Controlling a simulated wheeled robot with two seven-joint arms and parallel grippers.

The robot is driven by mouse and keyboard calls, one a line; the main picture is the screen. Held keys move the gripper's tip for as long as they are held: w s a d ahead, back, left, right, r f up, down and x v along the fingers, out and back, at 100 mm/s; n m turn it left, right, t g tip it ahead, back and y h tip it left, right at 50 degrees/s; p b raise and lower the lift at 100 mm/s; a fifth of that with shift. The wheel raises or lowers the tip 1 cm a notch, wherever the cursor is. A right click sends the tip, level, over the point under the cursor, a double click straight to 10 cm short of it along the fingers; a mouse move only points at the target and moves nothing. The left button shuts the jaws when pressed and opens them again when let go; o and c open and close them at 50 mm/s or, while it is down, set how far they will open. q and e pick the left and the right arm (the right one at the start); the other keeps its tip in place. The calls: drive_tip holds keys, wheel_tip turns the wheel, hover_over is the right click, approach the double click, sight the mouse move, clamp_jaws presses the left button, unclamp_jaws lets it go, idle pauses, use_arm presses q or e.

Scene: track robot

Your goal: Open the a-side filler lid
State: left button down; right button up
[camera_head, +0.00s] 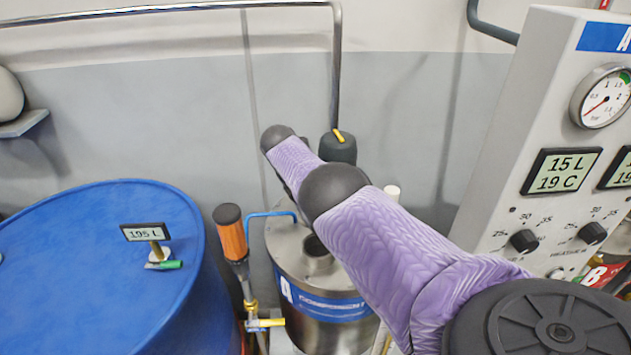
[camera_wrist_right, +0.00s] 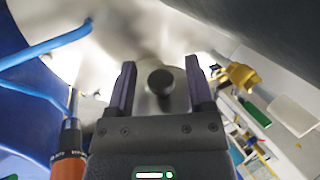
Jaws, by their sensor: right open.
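The a-side tank (camera_head: 330,325) is a steel vessel with a blue band and a white A, partly behind my purple-sleeved right arm. A short metal neck (camera_head: 318,258) stands on its top; my arm covers part of it, and I cannot tell how its lid stands. In the right wrist view my right gripper (camera_wrist_right: 160,64) is open, with two dark fingers pointing at a blurred pale metal surface. A dark round knob (camera_wrist_right: 160,82) shows between the fingers, and they look apart from it. The right gripper is hidden in the head view. My left gripper is not in view.
A blue drum (camera_head: 75,245) with a 195 L display stands at left. An orange-and-black cylinder (camera_head: 232,240) and a blue hose (camera_head: 262,215) sit beside the tank. A grey control panel (camera_head: 500,185) with gauge and knobs rises at right. A metal pipe (camera_head: 337,70) runs along the wall.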

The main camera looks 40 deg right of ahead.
drive_tip(key=p+v, duration=0.4)
drive_tip(key=v, duration=0.5)
drive_tip(key=shift+a+r, duration=0.15)
drive_tip(key=shift+r, duration=0.1)
drive_tip(key=shift+w, duration=0.1)
drive_tip(key=shift+f, duration=0.1)
